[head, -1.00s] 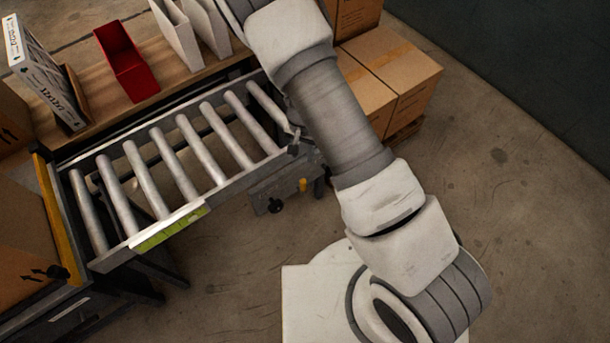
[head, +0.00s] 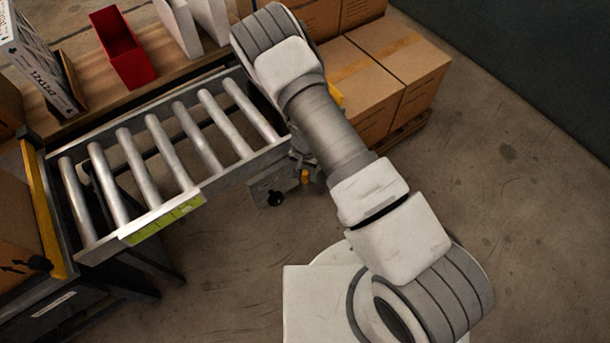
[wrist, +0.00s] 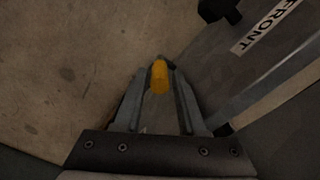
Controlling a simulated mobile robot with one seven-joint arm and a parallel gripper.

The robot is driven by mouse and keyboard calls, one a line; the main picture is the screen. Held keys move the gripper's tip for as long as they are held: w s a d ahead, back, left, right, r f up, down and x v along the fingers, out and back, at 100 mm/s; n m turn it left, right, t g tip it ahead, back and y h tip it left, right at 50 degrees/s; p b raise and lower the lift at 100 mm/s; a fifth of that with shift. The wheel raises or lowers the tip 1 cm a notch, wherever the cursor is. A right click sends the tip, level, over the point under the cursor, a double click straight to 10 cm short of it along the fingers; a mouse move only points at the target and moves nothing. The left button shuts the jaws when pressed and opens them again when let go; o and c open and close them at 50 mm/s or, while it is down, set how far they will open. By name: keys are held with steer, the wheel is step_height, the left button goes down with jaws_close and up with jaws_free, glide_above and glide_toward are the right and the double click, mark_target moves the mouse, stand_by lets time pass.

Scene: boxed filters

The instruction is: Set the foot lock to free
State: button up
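A small yellow-orange handle (head: 306,177), which looks like the foot lock's lever, sits beside a grey plate (head: 270,188) below the roller conveyor's right end. In the wrist view the yellow handle (wrist: 160,78) shows between my fingertips, with a dark end at its top. My gripper (wrist: 162,72) has its two grey fingers on either side of the handle, apparently apart. I cannot tell whether either finger touches it. In the head view my arm hides most of the gripper. The lock's setting cannot be read.
A black knob (head: 275,198) sticks out from the plate; in the wrist view a plate labelled FRONT (wrist: 268,28) lies to the right. The roller conveyor (head: 165,205) is left of my arm. Cardboard boxes (head: 400,75) stand behind right. Floor in front is clear.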

steer(key=shift+f, duration=0.4)
jaws_close()
stand_by(1.2)
